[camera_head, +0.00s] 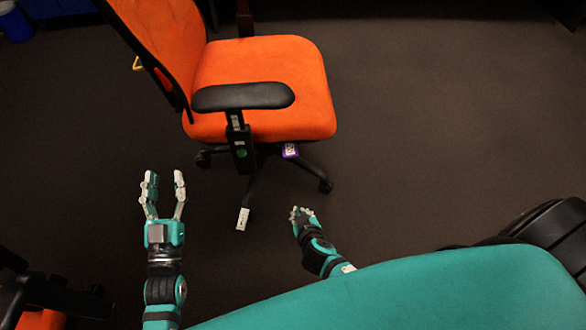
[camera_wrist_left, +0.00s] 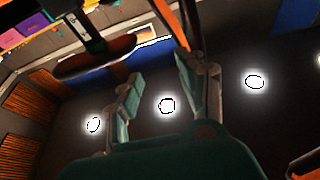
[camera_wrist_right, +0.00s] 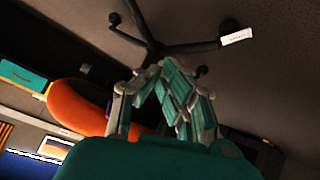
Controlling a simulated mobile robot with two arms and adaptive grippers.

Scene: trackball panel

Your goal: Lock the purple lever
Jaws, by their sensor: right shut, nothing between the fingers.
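The purple lever (camera_head: 290,151) is a small purple piece with a white label, under the right front edge of the orange chair's seat. My left gripper (camera_head: 165,175) is open and empty, to the left of the chair's base and well apart from the lever. My right gripper (camera_head: 300,213) is shut and empty, below the lever in the head view and apart from it. Its closed fingers (camera_wrist_right: 165,75) show in the right wrist view, with the orange seat behind them. There the lever is mostly hidden behind the fingers.
The orange office chair (camera_head: 262,75) has a black armrest (camera_head: 243,96) on the near side. Its wheeled base spreads below, and one leg with a white label (camera_head: 243,219) points between my grippers. The dark floor (camera_head: 440,120) to the right is clear.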

